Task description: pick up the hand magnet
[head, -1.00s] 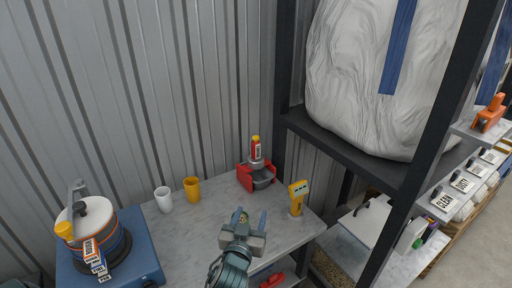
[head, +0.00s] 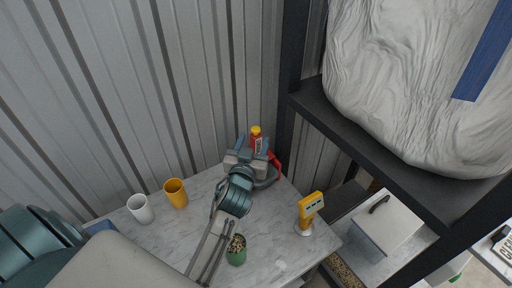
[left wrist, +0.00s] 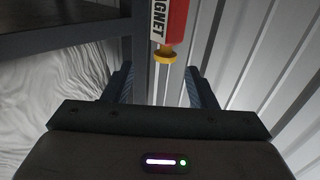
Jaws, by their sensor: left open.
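The hand magnet (head: 256,141) is red with a yellow cap and a white label, and stands upright at the back of the marble-topped bench. It also shows in the left wrist view (left wrist: 176,25), where its label reads "MAGNET". My left gripper (head: 253,148) is open, and its blue fingers show on either side of the magnet in the head view. In the left wrist view the magnet lies ahead, between the line of the fingers (left wrist: 160,85), with no contact visible. The magnet's lower part is hidden behind the gripper. My right gripper is not in view.
A red holder (head: 275,164) stands at the magnet's base, partly hidden. A white cup (head: 140,209), a yellow cup (head: 176,194), a green cup (head: 237,255) and a yellow handheld device (head: 311,209) stand on the bench (head: 270,225). A dark shelf post (head: 289,70) rises close behind at right.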

